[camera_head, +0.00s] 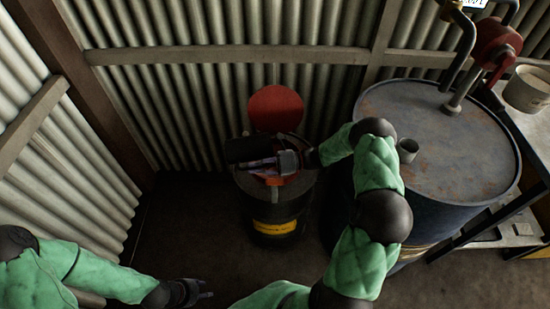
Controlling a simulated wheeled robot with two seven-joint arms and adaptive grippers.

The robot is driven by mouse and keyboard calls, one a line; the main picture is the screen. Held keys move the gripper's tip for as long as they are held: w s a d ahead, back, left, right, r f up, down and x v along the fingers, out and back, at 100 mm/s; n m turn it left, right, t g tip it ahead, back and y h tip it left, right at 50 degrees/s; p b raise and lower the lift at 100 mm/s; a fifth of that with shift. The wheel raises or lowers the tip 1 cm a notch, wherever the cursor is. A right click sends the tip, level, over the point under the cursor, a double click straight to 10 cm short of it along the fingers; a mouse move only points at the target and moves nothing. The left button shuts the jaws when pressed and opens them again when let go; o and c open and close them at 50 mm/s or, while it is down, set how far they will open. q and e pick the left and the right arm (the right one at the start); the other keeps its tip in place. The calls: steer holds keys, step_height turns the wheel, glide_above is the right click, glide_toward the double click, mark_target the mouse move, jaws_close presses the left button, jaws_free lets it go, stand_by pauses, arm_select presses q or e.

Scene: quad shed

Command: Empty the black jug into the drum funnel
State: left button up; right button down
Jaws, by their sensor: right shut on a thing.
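The black jug (244,149) lies on its side in the air, above the top of a small dark drum. My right gripper (284,162) is shut on it from the right. The red drum funnel (288,178) shows in part beneath the jug and gripper, with its round red lid (275,108) standing up behind. The jug's mouth is hard to make out, and I cannot see any liquid. My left gripper (203,291) is low at the front left, empty, with its fingers apart.
The small dark drum (277,227) has a yellow label and stands near the corrugated wall. A large blue drum (455,150) with a red pump and a small grey cup (407,149) on top stands right. A bench (537,125) holds a pale bucket (527,89). Floor at left is clear.

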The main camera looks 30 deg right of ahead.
steer(key=shift+s+d+r+t+y, duration=0.1)
steer(key=shift+d+r+t+y, duration=0.1)
steer(key=shift+r+y, duration=0.3)
steer(key=shift+d+r+t+y, duration=0.15)
steer(key=shift+r+t+y, duration=0.05)
steer(key=shift+r, duration=0.45)
steer(key=shift+s+d+r+y, duration=0.1)
steer(key=shift+d+r+y, duration=0.15)
steer(key=shift+y, duration=0.25)
stand_by(0.4)
steer(key=shift+s+d+r+t+y+b, duration=0.1)
steer(key=shift+d+r+t+y+b, duration=0.2)
steer(key=shift+y, duration=0.25)
steer(key=shift+s+d+r+t+y+b, duration=0.15)
steer(key=shift+d+t+y, duration=0.2)
steer(key=shift+y, duration=0.2)
steer(key=shift+s+d+r+t+y+p, duration=0.15)
steer(key=shift+d+r+y, duration=0.1)
steer(key=shift+r+y, duration=0.25)
steer(key=shift+w+d+r+t+y+p, duration=0.15)
steer(key=shift+d+r+y, duration=0.15)
steer(key=shift+r, duration=0.35)
steer(key=shift+s+a, duration=0.1)
steer(key=shift+f, duration=0.1)
